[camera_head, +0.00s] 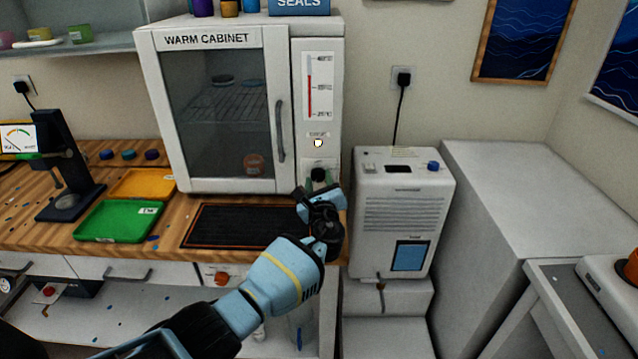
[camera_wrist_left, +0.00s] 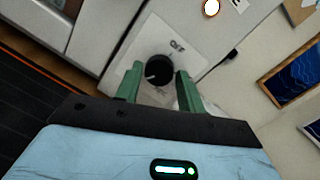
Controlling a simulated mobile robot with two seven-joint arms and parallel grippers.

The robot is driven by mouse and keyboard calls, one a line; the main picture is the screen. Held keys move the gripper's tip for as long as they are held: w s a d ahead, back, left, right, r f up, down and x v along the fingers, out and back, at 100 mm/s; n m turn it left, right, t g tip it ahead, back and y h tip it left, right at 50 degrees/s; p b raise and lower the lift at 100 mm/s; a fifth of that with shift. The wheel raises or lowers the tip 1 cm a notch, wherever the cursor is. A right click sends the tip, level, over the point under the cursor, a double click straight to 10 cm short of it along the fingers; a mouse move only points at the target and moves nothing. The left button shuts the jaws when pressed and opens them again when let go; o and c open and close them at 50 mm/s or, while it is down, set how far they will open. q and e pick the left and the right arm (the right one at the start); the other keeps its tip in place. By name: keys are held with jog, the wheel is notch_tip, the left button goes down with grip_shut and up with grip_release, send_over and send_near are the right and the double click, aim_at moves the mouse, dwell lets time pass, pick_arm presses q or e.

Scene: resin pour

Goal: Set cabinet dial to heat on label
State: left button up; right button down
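The white warm cabinet (camera_head: 160,100) stands on the wooden bench, its glass door closed. Its black dial (camera_wrist_left: 159,70) is on a pale plate low on the right panel, with an "OFF" label above it. The dial also shows in the head view (camera_head: 319,174), partly hidden by my gripper. My left gripper (camera_wrist_left: 155,88) is open, its green fingers on either side of the dial; I cannot tell if they touch it. In the head view my left gripper (camera_head: 318,188) is in front of the panel. A heat-on label is not readable. My right gripper is not in view.
A lit round lamp (camera_head: 318,143) and a red thermometer scale (camera_head: 319,87) are above the dial. A white dehumidifier-like unit (camera_head: 402,215) stands close on the right. A black mat (camera_head: 235,226) and a green tray (camera_head: 118,222) lie on the bench to the left.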

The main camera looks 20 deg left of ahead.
pick_arm(q)
jog(key=shift+o, duration=1.3)
jog(key=shift+s, duration=0.1)
jog(key=shift+s+d, duration=0.15)
jog(key=shift+s, duration=0.05)
jog(key=p+v, duration=0.1)
jog(key=v, duration=0.6)
jog(key=shift+p, duration=0.4)
jog(key=shift+s, duration=0.1)
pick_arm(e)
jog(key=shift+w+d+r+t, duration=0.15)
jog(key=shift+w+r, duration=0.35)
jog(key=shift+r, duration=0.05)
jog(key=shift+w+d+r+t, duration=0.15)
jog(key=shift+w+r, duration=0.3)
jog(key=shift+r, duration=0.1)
pick_arm(q)
jog(key=shift+f, duration=0.1)
